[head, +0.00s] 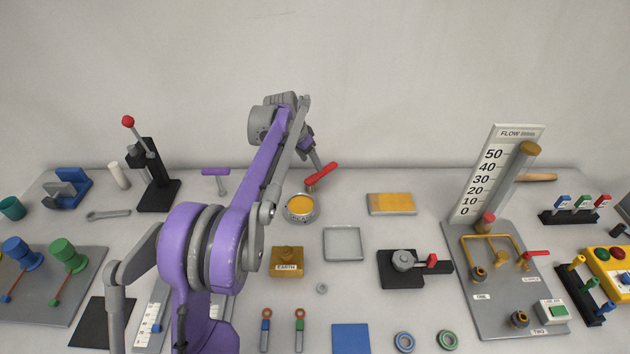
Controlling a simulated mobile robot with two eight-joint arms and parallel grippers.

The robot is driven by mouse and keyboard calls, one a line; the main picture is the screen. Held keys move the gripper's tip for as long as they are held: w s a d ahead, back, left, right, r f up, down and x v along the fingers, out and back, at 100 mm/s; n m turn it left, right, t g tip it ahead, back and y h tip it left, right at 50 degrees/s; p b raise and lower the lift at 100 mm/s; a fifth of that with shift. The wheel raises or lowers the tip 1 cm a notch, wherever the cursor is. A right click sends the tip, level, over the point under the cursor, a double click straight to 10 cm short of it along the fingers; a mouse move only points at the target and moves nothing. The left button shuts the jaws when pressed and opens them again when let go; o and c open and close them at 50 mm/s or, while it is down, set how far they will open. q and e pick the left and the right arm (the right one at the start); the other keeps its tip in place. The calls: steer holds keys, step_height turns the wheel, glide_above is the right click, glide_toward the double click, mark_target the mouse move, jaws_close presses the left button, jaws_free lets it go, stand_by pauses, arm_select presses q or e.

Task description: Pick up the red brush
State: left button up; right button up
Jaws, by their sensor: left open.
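The red brush (322,174) shows as a slanted red bar at the back middle of the table, behind a round yellow-filled dish (299,207). My left arm reaches over the table, and my left gripper (315,160) points down just above and behind the red bar. The gripper is open; its fingertips are small and partly hidden, so I cannot tell whether they touch the brush. The lower part of the brush is hard to make out. My right gripper is not in view.
A purple T-shaped tool (215,174) stands to the left. A black press with a red knob (153,180) is farther left. A yellow-topped block (391,204) and an empty grey tray (345,228) lie right of the dish. A tall flow scale (494,170) stands at right.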

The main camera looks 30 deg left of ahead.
mark_target(320, 175)
arm_select(q)
steer(key=x, duration=0.4)
steer(key=shift+f, duration=0.1)
steer(key=x, duration=0.5)
steer(key=shift+w+d+f, duration=0.15)
steer(key=shift+w+f, duration=0.05)
steer(key=shift+w, duration=0.2)
jaws_close()
